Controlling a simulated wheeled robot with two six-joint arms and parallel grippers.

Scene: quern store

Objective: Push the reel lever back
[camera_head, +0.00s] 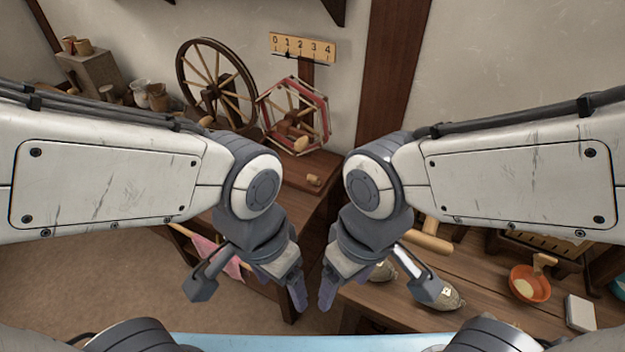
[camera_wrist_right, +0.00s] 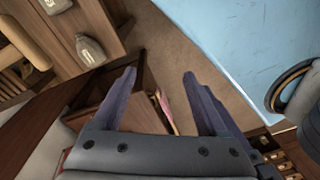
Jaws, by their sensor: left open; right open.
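A reel (camera_head: 326,118) with a red six-sided frame stands on the back table, right of a large spoked wheel (camera_head: 184,72). A pale wooden piece (camera_head: 295,143) sticks out at its lower front; I cannot tell whether this is the lever. A small wooden peg (camera_head: 313,180) is on the board in front of the reel. My left gripper (camera_head: 284,288) and right gripper (camera_head: 341,296) hang low in front, well short of the reel and apart from it. In the right wrist view my right gripper (camera_wrist_right: 160,85) is open with nothing between its fingers. The reel is outside that view.
A number scale (camera_head: 302,48) marked 0 to 4 is on a post behind the reel. Cups (camera_head: 157,96) stand left of the wheel. A pink cloth (camera_head: 205,247) hangs below the back table.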

